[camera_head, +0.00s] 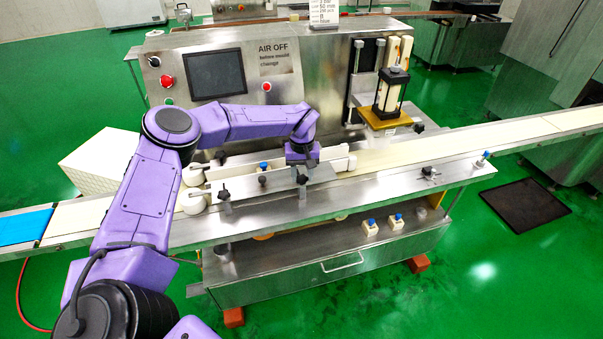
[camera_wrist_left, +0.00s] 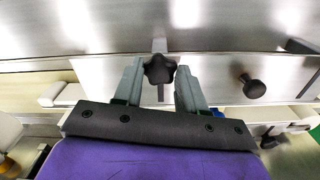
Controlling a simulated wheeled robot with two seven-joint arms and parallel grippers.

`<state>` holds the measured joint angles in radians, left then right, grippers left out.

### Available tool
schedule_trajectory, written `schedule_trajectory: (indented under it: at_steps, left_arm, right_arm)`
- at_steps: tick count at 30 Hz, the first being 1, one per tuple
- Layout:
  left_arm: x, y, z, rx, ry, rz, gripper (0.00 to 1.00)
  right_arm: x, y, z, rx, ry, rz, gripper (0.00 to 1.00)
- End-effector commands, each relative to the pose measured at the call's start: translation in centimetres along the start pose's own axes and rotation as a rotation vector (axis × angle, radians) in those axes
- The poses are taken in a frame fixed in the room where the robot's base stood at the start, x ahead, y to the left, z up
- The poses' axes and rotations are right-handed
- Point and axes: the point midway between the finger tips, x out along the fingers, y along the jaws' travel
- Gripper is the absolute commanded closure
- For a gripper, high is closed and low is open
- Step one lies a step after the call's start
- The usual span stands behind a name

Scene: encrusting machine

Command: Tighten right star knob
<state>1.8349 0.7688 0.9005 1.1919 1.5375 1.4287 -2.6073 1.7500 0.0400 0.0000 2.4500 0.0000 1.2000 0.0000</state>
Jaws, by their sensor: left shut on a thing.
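A black star knob (camera_head: 302,180) stands on the front rail of the conveyor, right at the end of my left arm. My left gripper (camera_head: 302,170) reaches down over it from above. In the left wrist view, the grey fingers of my left gripper (camera_wrist_left: 159,78) stand on either side of the black star knob (camera_wrist_left: 159,69) and are shut on it. A second black star knob (camera_head: 224,195) is on the same rail further left. Another black knob (camera_wrist_left: 253,87) shows at the right of the wrist view, apart from the fingers. My right gripper is not in view.
The steel machine (camera_head: 330,75) with a dark screen (camera_head: 215,74) stands behind my arm. White guide bars (camera_head: 338,160) lie along the conveyor belt (camera_head: 450,146). Small blue-topped parts (camera_head: 396,221) sit on the lower shelf. Another black knob (camera_head: 428,172) is further right.

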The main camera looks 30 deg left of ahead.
Motion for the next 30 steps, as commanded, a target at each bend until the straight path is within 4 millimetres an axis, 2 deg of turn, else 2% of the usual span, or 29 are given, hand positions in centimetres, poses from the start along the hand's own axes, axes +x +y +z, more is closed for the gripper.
schedule_trajectory:
  at_steps: [2, 3, 5, 6, 16, 20, 27, 30]
  left_arm:
    - [0.2, 0.0, 0.2, 0.001, -0.005, -0.003, 0.9]
    - [0.2, 0.0, 0.2, 0.001, -0.006, -0.003, 0.56]
    - [0.2, 0.0, 0.2, 0.001, -0.005, -0.003, 0.37]
    - [0.2, 0.0, 0.2, 0.0, -0.004, -0.002, 0.34]
    - [-0.5, 0.0, 0.0, -0.001, 0.0, 0.001, 0.34]
    - [-2.9, 0.1, -0.1, -0.002, 0.002, 0.003, 0.34]
    - [-8.4, 0.1, -0.1, 0.0, 0.0, 0.0, 0.34]
    - [-9.7, 0.1, -0.1, -0.001, -0.001, -0.001, 0.34]
  right_arm:
    - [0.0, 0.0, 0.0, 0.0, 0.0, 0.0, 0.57]
    - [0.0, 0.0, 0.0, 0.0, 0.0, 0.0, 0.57]
    - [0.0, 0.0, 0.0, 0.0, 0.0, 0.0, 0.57]
    - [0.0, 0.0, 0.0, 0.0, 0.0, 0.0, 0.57]
    - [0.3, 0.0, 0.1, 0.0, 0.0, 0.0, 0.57]
    - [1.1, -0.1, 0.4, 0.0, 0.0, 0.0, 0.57]
    - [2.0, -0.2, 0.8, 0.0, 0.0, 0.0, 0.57]
    - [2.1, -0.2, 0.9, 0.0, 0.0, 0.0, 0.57]
